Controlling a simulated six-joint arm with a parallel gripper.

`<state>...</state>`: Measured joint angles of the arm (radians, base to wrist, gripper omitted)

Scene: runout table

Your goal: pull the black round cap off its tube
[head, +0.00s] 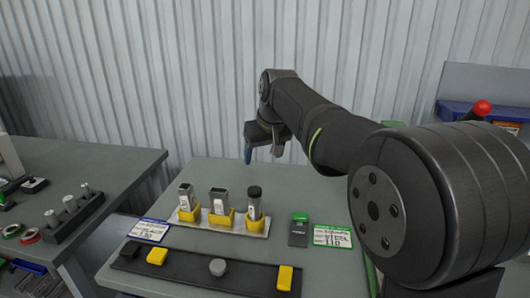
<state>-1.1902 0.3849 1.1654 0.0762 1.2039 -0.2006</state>
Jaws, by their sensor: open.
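The black round cap (255,192) sits on top of the rightmost tube (254,209), which stands upright in a yellow holder. My gripper (263,154) is open and empty. It hangs in the air above the table, higher in the picture than the cap and apart from it. One fingertip looks blue. Two squarish tubes, a left one (186,196) and a middle one (220,202), stand in yellow holders to the left of the capped tube. All three holders share a pale base strip (239,232).
A dark strip (188,266) along the front bears two yellow blocks and a grey round piece (217,266). A black block with a green top (299,230) and a green-edged card (332,236) lie right of the tubes. A corrugated wall stands behind.

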